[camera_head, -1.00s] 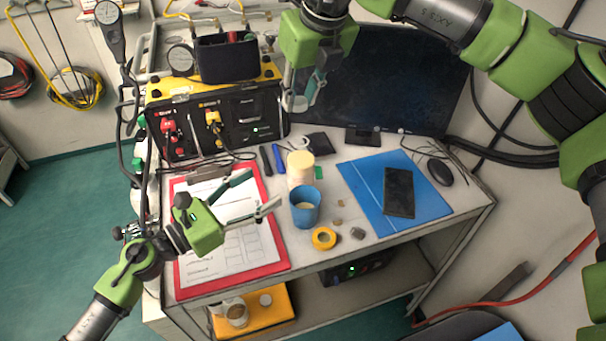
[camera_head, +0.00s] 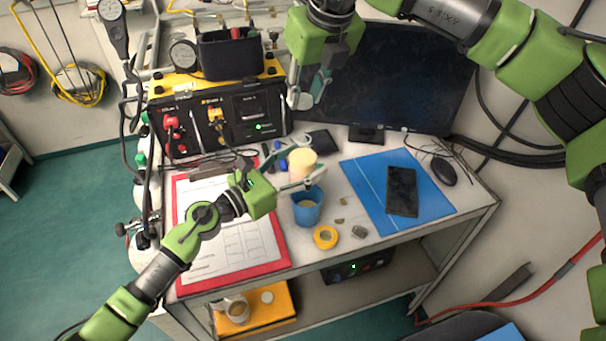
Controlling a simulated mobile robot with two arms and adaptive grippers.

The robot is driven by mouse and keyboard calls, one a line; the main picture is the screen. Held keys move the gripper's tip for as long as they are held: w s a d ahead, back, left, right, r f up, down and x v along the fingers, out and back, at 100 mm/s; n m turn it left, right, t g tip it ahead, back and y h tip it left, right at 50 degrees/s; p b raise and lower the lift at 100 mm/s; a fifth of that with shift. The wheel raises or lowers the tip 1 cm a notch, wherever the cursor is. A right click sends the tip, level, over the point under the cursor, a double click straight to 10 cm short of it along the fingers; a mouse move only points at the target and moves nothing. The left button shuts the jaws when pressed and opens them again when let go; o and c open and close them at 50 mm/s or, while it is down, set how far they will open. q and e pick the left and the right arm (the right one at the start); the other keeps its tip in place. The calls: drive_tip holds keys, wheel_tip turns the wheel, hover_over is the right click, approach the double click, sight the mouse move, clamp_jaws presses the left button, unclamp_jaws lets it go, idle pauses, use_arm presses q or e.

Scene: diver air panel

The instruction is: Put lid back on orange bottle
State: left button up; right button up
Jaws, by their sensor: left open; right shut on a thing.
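The pale orange bottle (camera_head: 300,168) stands upright on the table behind a blue cup (camera_head: 307,212). Its top looks pale, and its lower part is partly hidden by the cup and a finger. My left gripper (camera_head: 312,159) is open, with one finger behind the bottle and one in front of it; I cannot tell if they touch it. My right gripper (camera_head: 304,98) is above and behind the bottle, pointing down, in front of the dark monitor. It is shut on a small whitish thing, perhaps the lid, mostly hidden by the fingers.
A yellow tape roll (camera_head: 325,237) lies in front of the cup. A blue folder (camera_head: 366,207) with a black phone (camera_head: 402,192) lies to the right. A red clipboard (camera_head: 281,262) lies left. The black air panel (camera_head: 200,150) and monitor (camera_head: 400,85) stand behind.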

use_arm(q)
drive_tip(key=c, duration=1.7)
use_arm(e)
hover_over(302, 133)
drive_tip(key=shift+s+d+f, duration=0.1)
drive_tip(key=shift+s+f, duration=0.05)
drive_tip(key=shift+f, duration=0.65)
drive_tip(key=shift+s+d+f, duration=0.15)
drive_tip(key=shift+f, duration=0.7)
drive_tip(key=shift+s+d+f, duration=0.1)
drive_tip(key=shift+s+f, duration=0.05)
drive_tip(key=shift+f, duration=0.65)
drive_tip(key=shift+f, duration=0.9)
use_arm(q)
drive_tip(key=shift+w, duration=0.1)
use_arm(e)
drive_tip(key=shift+f, duration=0.55)
use_arm(q)
clamp_jaws()
